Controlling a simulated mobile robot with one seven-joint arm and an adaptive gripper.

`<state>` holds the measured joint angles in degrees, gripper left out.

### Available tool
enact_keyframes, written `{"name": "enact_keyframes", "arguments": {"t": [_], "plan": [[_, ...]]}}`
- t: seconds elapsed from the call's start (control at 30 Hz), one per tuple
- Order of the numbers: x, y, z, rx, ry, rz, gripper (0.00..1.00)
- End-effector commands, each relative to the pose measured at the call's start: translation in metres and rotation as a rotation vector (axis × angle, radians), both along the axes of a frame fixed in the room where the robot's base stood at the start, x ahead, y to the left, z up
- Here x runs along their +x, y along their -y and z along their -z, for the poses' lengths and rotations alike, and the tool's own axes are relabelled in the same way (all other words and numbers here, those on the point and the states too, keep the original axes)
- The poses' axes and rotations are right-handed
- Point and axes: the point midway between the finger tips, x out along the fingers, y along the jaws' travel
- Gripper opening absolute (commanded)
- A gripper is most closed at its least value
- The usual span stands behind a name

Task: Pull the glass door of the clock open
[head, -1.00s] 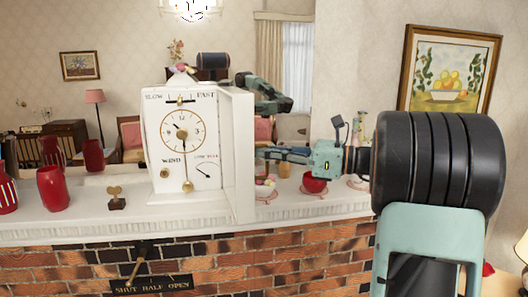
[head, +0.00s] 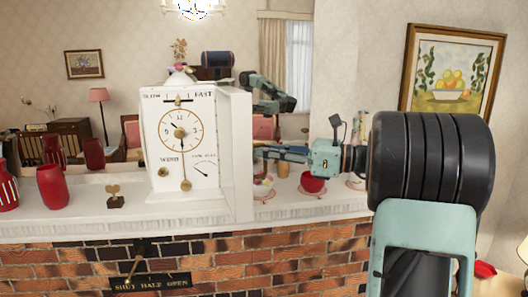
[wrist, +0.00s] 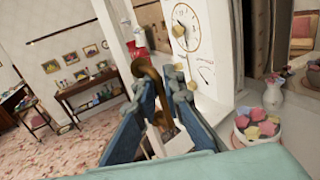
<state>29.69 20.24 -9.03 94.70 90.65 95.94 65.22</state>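The white clock (head: 151,185) stands on the mantel with its dial facing me. A white upright panel, apparently the edge of its door (head: 243,160), sticks out toward me at the clock's right side. The clock's face also shows in the wrist view (wrist: 188,28). My gripper (head: 258,153) is just right of that panel, its fingertips partly hidden at the panel's edge. In the wrist view its two blue fingers (wrist: 162,82) are apart, with a curved brown piece (wrist: 147,70), perhaps the door handle, between or behind them. Contact with it is unclear.
Red vases (head: 52,187) and a small brass key (head: 115,197) stand left of the clock. A red cup (head: 312,182) and a bowl of colored pieces (wrist: 258,130) stand to the right. A mirror behind reflects my arm. The brick front (head: 200,265) drops below the mantel.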

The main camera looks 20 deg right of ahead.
Motion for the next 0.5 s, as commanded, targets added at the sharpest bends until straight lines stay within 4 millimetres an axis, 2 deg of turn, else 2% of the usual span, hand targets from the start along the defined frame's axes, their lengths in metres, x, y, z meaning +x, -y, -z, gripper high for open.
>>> {"name": "enact_keyframes", "arguments": {"t": [0.1, 0.5], "plan": [[-0.0008, -0.0003, -0.0044, 0.002, 0.008, -0.002, 0.24], [-0.0025, 0.0031, -0.0043, 0.002, 0.008, 0.0, 0.24]]}}
